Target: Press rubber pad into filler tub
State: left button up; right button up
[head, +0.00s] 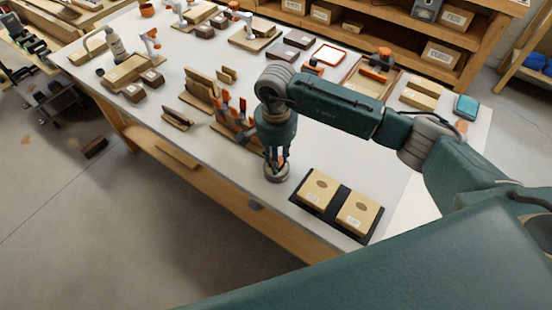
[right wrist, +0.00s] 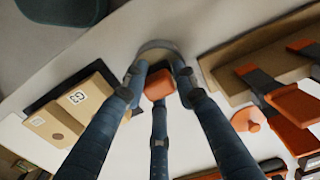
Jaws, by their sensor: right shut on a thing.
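The rubber pad, an orange-red block (right wrist: 159,84), is between the fingers of my right gripper (right wrist: 159,92), which is shut on it. In the head view my right gripper (head: 277,160) points straight down at the front edge of the bench. The filler tub, a round grey tub (head: 277,176), stands directly below the fingertips. Its rim (right wrist: 158,44) shows behind the pad in the right wrist view. The fingers and pad hide much of the tub's opening, so I cannot tell whether the pad touches the filler. My left gripper is not in view.
A black mat (head: 336,206) with two labelled tan blocks (head: 317,187) lies right of the tub. A wooden rack with orange-handled tools (head: 233,128) stands to its left. Clamps, boards and dark blocks fill the far bench. Bare bench top (head: 325,150) lies behind the mat.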

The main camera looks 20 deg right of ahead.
jog(key=shift+s+f+b, duration=0.3)
jog(key=shift+f, duration=0.1)
dwell(0.5)
jog(key=shift+r, duration=0.1)
dwell(0.4)
jog(key=shift+w+r+p, duration=0.25)
jog(key=shift+r+p, duration=0.4)
jog(key=shift+r, duration=0.6)
jog(key=shift+w+r+p, duration=0.1)
jog(key=shift+r+p, duration=0.75)
jog(key=shift+r, duration=1.55)
